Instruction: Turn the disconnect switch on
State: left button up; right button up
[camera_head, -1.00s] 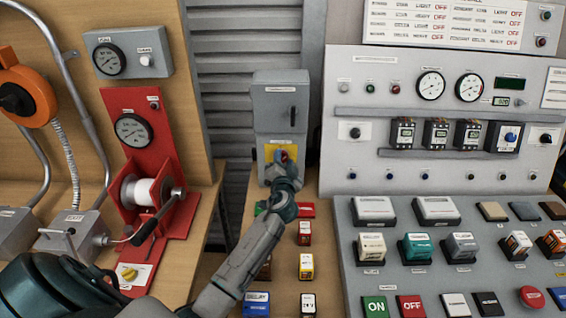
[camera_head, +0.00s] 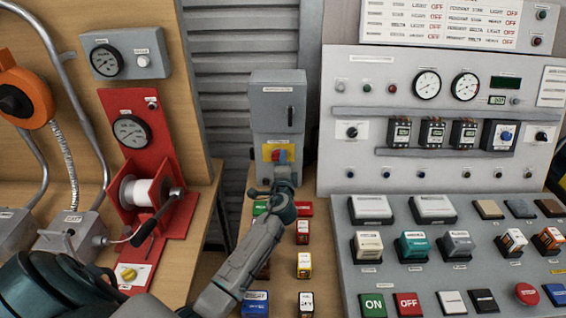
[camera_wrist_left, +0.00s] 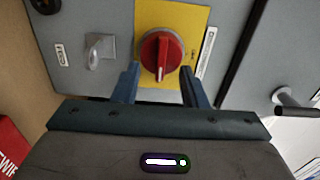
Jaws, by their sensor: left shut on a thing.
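The disconnect switch is a red rotary knob (camera_head: 279,155) on a yellow plate (camera_head: 266,150), low on the front of a grey box (camera_head: 277,105). In the left wrist view the knob (camera_wrist_left: 163,57) has its raised grip and white mark roughly upright in that picture. My left gripper (camera_wrist_left: 160,82) reaches the knob from below, one blue finger on each side, and is shut on it. The exact contact at the fingertips is hard to see. In the head view my left gripper (camera_head: 281,165) covers the lower part of the plate. My right gripper is not in view.
A metal padlock hasp (camera_wrist_left: 98,50) sits beside the plate. A dark handle (camera_wrist_left: 295,105) sticks out from the box. A red winch stand (camera_head: 150,190) is to the left, a grey control console (camera_head: 430,150) to the right. Several small blocks (camera_head: 303,265) stand on the table below.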

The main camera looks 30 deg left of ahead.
pick_arm(q)
jog(key=shift+f, duration=0.1)
dwell(0.5)
jog(key=o, duration=1)
jog(key=shift+c, duration=0.2)
jog(key=p+v, duration=0.1)
jog(key=v, duration=1)
jog(key=shift+a, duration=0.15)
